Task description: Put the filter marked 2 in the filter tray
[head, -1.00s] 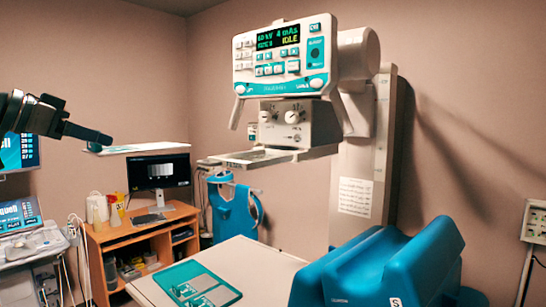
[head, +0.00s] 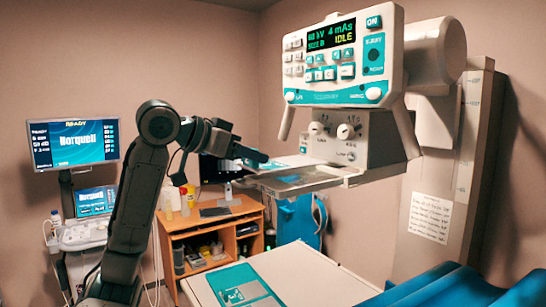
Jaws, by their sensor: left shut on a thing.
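The filter tray (head: 285,183) is the flat metal-edged ledge sticking out below the collimator knobs of the x-ray head. The plate shows over the back part of the tray; whether they touch cannot be told. My right gripper is not in view.
The x-ray head (head: 336,65) with its lit panel overhangs the tray closely. A teal board (head: 247,286) with small plates lies on the pale table (head: 300,268). A wooden desk (head: 215,226), monitors and a cart stand behind and left.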

